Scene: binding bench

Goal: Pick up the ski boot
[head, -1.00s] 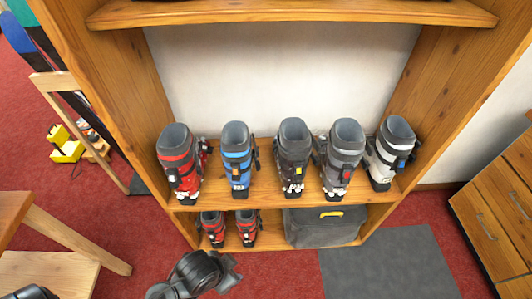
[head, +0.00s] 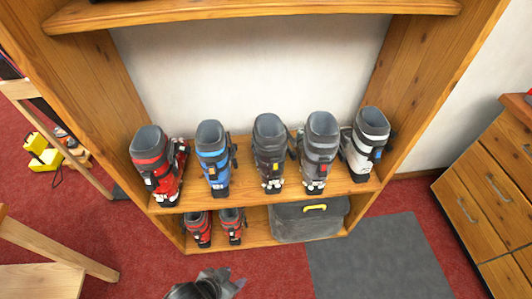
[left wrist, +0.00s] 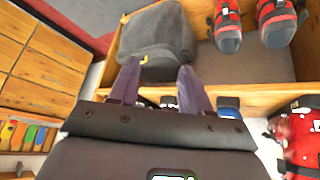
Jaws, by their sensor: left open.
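Several ski boots stand upright in a row on the middle shelf: a red one (head: 152,165), a blue one (head: 213,160), a dark grey one with a yellow buckle (head: 270,152), a grey one with a red buckle (head: 318,152) and a white one (head: 366,146). Two smaller red boots (head: 198,228) (head: 232,226) stand below; they also show in the left wrist view (left wrist: 228,28). My left gripper (head: 208,284) is at the bottom edge, apart from the boots. In the left wrist view its jaws (left wrist: 158,74) are open and empty. My right gripper is out of view.
A grey case (head: 300,225) with a yellow handle fills the lower shelf's right. The wooden shelf unit (head: 104,90) has side walls and an upper board (head: 260,10). A drawer cabinet (head: 490,195) stands right, a wooden table (head: 45,245) left. A grey mat (head: 380,260) lies clear.

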